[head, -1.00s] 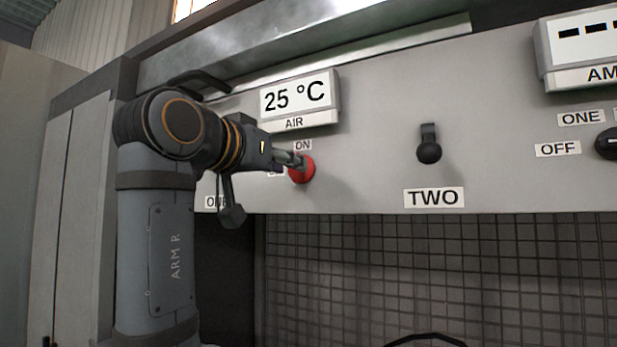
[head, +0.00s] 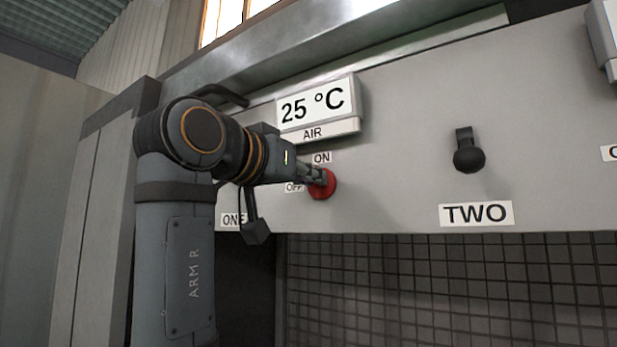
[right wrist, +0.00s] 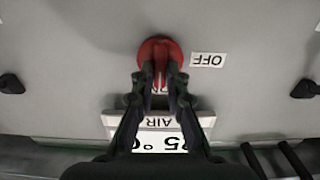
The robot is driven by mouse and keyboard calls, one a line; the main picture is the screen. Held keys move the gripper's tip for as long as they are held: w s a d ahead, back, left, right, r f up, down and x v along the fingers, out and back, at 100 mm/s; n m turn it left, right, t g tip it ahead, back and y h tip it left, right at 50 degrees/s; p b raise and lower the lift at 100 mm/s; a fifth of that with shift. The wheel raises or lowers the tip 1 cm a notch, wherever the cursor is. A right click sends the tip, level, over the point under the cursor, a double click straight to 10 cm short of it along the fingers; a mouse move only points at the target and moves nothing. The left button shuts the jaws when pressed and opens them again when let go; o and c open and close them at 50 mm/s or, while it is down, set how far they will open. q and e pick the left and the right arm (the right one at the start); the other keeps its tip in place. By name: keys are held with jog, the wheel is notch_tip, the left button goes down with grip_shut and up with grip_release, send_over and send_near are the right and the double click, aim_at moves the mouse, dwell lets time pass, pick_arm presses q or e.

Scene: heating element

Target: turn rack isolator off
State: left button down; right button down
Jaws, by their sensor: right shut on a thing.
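The red rotary knob of the isolator (head: 326,188) sits on the grey panel below the AIR display. An ON label (head: 321,158) is above it and an OFF label (head: 294,187) is to its left. My right gripper (head: 318,176) is shut on the knob's grip. In the right wrist view, which is upside down, the fingers (right wrist: 160,82) hold both sides of the red grip (right wrist: 158,48). The grip lies in line with the partly hidden ON label; the OFF label (right wrist: 208,60) is to the side. My left gripper is not in view.
The AIR display (head: 316,103) reads 25 °C just above the knob. A black knob (head: 468,158) marked TWO is to the right, and a ONE label (head: 233,220) is at the lower left. A dark mesh (head: 420,290) lies below the panel.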

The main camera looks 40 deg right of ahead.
dwell(0.3)
jog(key=shift+n, duration=0.4)
jog(key=shift+w+a+f+n+b, duration=0.15)
jog(key=shift+n+b, duration=0.4)
jog(key=shift+n, duration=3.75)
jog(key=shift+w+d+f+n+b, duration=0.15)
jog(key=shift+n+b, duration=0.4)
jog(key=shift+n, duration=3.75)
jog(key=shift+a, duration=0.1)
jog(key=c, duration=1.4)
grip_release()
jog(key=shift+o, duration=0.2)
